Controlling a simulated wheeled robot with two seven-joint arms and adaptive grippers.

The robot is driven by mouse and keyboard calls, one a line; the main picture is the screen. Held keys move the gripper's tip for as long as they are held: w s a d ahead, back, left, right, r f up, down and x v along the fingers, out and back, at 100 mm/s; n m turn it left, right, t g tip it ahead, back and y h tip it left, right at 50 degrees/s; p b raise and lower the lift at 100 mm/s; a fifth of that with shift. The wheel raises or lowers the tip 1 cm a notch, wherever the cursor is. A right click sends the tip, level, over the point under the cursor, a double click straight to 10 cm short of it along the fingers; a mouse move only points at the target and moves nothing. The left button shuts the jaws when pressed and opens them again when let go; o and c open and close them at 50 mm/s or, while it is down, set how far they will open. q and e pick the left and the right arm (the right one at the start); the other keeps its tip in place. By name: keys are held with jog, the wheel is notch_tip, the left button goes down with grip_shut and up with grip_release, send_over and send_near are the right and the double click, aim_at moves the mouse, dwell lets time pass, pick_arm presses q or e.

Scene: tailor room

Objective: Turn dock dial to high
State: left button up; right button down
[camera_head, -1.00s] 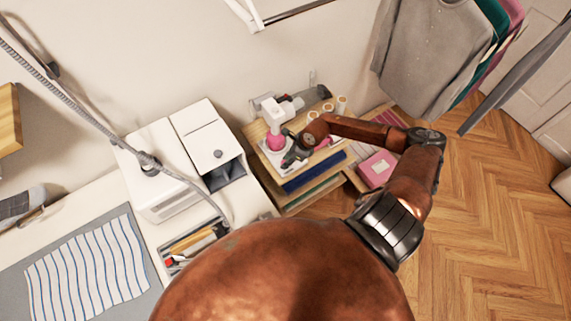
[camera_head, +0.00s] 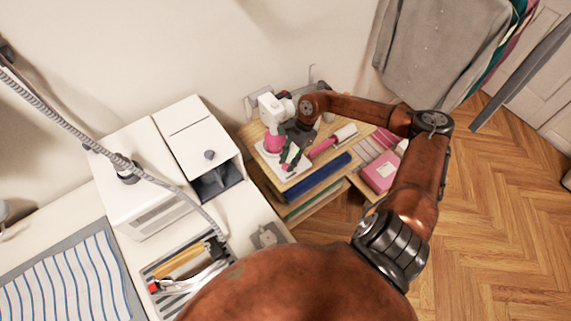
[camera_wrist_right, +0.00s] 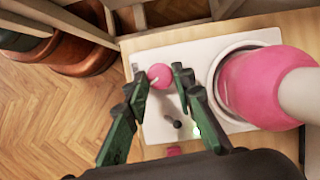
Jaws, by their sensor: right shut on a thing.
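The dock is a white plate (camera_wrist_right: 205,50) on a wooden shelf top, with a pink and white device (camera_wrist_right: 265,88) standing in its round ring. The dock dial (camera_wrist_right: 160,75) is a round pink knob with a pale pointer line, near a corner of the plate. My right gripper (camera_wrist_right: 159,80) is shut on the dial, one dark green fingertip on each side of it. In the head view my right gripper (camera_head: 291,158) reaches down beside the white and pink device (camera_head: 272,142); the dial is hidden there. My left gripper is not in view.
A pink-handled tool (camera_head: 324,147) lies right of the gripper. A blue item (camera_head: 318,175) sits at the shelf's front, and a pink box (camera_head: 381,172) stands on a lower shelf. A white cabinet (camera_head: 200,145) is at left; hanging clothes (camera_head: 440,50) are at upper right.

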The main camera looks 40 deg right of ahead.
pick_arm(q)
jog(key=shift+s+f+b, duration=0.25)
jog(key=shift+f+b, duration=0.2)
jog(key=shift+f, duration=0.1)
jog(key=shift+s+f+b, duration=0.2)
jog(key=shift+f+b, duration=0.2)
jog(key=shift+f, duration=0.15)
pick_arm(e)
jog(key=shift+d+f+n+g, duration=0.1)
jog(key=shift+n+g, duration=0.3)
jog(key=shift+n, duration=0.5)
jog(key=c, duration=1.6)
grip_release()
jog(key=shift+w, duration=0.1)
jog(key=v, duration=1.2)
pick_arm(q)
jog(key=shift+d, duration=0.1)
